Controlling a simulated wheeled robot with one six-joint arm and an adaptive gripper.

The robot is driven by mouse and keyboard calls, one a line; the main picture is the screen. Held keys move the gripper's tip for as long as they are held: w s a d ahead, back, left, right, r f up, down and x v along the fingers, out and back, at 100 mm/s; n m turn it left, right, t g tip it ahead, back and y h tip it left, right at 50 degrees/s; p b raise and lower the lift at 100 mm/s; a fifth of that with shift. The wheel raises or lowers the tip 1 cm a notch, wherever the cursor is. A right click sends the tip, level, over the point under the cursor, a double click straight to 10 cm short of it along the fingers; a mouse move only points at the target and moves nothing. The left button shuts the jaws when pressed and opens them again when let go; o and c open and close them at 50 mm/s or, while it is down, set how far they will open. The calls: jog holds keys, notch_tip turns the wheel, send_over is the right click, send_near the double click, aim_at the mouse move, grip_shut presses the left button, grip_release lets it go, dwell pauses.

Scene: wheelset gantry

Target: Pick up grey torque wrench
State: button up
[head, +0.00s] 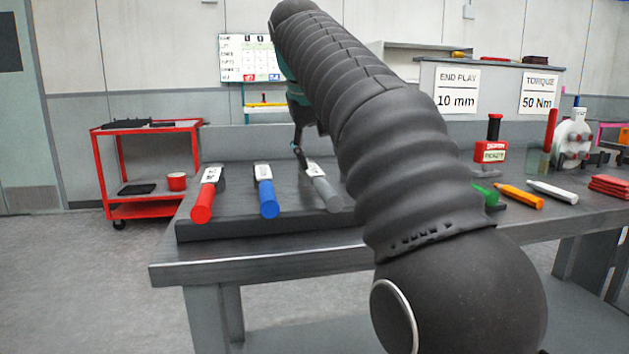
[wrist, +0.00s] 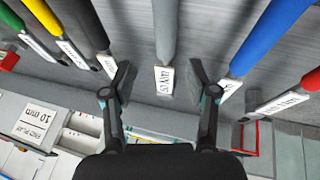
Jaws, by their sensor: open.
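The grey torque wrench (head: 325,190) lies on the dark raised board of the workbench, to the right of the blue wrench (head: 266,191) and the red wrench (head: 205,197). A white label sits at its far end. In the wrist view the grey wrench (wrist: 165,30) runs down from the top edge, its label (wrist: 165,80) between the two fingers. My gripper (wrist: 159,84) is open around that end, with a gap to each side. In the head view my gripper (head: 300,152) is at the labelled end, partly hidden by my arm. Contact cannot be told.
The wrist view shows blue (wrist: 243,45) and red (wrist: 284,28) handles right, and dark (wrist: 85,25), green (wrist: 42,14) and yellow (wrist: 11,17) handles left. A red cart (head: 155,125) stands left of the workbench (head: 270,242). Orange (head: 519,196) and white (head: 552,191) sticks lie right.

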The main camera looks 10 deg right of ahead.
aim_at(321, 182)
jog(key=x, duration=0.3)
jog(key=shift+w+f+b, duration=0.1)
jog(key=shift+f+b, duration=0.25)
jog(key=shift+b, duration=0.05)
jog(key=shift+a+b+x, duration=0.15)
jog(key=shift+b+x, duration=0.2)
jog(key=shift+x, duration=0.95)
jog(key=shift+a+b+x, duration=0.15)
jog(key=shift+b+x, duration=0.2)
jog(key=shift+x, duration=0.95)
jog(key=shift+f, duration=0.1)
jog(key=shift+c, duration=0.2)
grip_shut()
